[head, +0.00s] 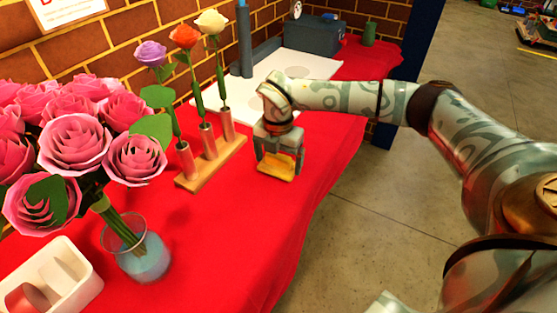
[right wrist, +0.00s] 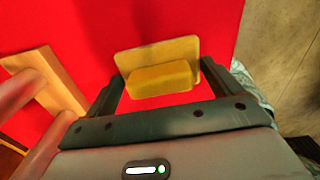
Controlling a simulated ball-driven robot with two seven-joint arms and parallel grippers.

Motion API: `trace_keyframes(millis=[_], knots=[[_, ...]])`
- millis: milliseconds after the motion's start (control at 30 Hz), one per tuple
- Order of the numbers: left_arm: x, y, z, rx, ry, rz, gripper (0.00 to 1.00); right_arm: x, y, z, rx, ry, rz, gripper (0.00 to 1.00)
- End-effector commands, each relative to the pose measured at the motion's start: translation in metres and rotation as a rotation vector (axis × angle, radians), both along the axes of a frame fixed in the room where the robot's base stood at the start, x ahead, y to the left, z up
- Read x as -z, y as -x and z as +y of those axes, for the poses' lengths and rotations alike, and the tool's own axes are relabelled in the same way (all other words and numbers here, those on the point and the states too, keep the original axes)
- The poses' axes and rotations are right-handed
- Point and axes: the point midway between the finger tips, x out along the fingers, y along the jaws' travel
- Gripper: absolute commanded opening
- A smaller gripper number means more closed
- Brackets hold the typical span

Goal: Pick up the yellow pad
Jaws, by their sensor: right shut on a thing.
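The yellow pad (head: 279,171) is at my right gripper (head: 278,157), over the red table right of the flower stand. In the right wrist view the pad (right wrist: 153,53) is a flat yellow plate with a raised yellow block on it. The block lies between the two dark fingers of my right gripper (right wrist: 162,78), which is shut on it. I cannot tell whether the pad touches the cloth or is just above it. My left gripper is not in view.
A wooden stand (head: 213,165) holds purple, orange and white flowers in tubes, just left of my right gripper. A glass vase (head: 148,258) of pink roses and a white holder (head: 84,290) are at front left. A white board (head: 300,66) lies behind. Red cloth in front is clear.

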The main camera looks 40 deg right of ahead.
Motion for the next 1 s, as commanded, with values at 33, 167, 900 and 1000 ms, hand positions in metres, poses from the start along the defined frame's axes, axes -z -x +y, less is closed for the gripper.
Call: trace_keyframes(millis=[33,167,900,1000], knots=[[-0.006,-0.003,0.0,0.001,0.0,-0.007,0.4,-0.011,0.0,0.0,0.001,0.0,-0.005,0.67],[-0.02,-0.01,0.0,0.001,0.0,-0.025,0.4,-0.037,-0.001,0.0,-0.001,0.0,-0.01,0.67],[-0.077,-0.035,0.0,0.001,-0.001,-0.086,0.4,-0.125,0.137,-0.019,-0.001,0.0,-0.002,0.67],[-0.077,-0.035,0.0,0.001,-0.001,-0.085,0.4,-0.125,0.139,-0.019,0.0,-0.001,-0.002,0.67]])
